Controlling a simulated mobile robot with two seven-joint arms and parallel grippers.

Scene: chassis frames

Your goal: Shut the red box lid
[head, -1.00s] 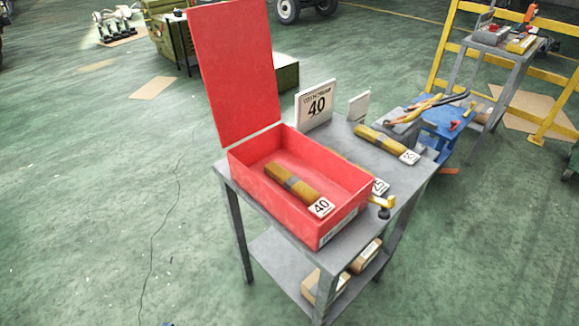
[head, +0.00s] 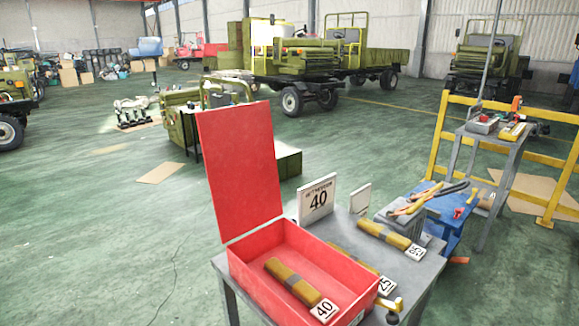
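The red box (head: 262,291) stands on a grey metal table (head: 425,270). Its red lid (head: 240,168) stands open, upright and tilted slightly back from the box's far left edge. Inside the box lies a yellow-brown roll (head: 283,273) with a dark band and a tag (head: 323,309) reading 40. The near bottom of the box is cut off by the frame's lower edge. Neither of my grippers shows in the head view.
A white sign (head: 317,199) reading 40, another tagged roll (head: 385,236) and pliers (head: 428,198) are behind and right of the box. A yellow railing (head: 545,205) stands at right. Green floor is open at left. Military trucks (head: 305,62) stand far back.

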